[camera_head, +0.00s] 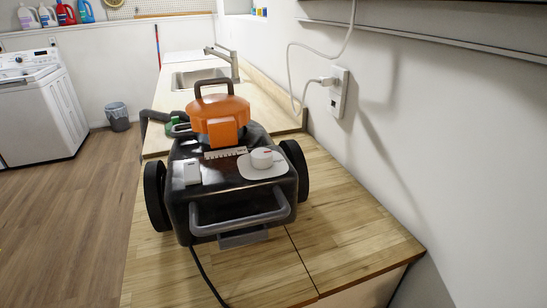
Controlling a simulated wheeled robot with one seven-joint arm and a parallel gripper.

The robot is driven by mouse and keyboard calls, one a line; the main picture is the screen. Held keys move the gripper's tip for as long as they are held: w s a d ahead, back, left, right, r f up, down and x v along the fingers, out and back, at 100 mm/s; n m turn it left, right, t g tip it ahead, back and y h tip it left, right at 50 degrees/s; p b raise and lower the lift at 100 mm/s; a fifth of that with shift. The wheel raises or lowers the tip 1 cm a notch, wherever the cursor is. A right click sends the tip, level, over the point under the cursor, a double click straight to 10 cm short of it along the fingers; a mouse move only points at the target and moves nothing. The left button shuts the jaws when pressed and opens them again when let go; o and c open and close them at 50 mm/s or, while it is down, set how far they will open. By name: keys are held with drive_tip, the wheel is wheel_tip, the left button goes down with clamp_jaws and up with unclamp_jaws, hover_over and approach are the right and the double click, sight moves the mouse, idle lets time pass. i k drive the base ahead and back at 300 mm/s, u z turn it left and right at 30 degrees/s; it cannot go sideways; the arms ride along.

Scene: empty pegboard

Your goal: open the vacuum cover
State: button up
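A vacuum with a black body (182,217) stands on the wooden countertop, with a black wheel on each side. Its orange top (222,115) sits over the back of the body and carries a dark arched handle (213,83). A grey bar handle (240,219) crosses the front. A white switch box (192,172) and a round white knob (262,158) are on the upper face. I cannot tell for sure which part is the cover, and no part is visibly raised. My gripper is not in view.
The wooden countertop (350,240) is bare at front right. A sink (197,78) with a faucet lies behind the vacuum. A plugged outlet (338,92) with a hanging cord is on the right wall. A washer (40,108) and bin (117,115) stand left, beside open floor.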

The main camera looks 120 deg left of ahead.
sight(220, 115)
drive_tip(key=u, duration=1.6)
drive_tip(key=k, duration=1.1)
drive_tip(key=u, duration=1.65)
drive_tip(key=i, duration=0.5)
drive_tip(key=z, duration=0.5)
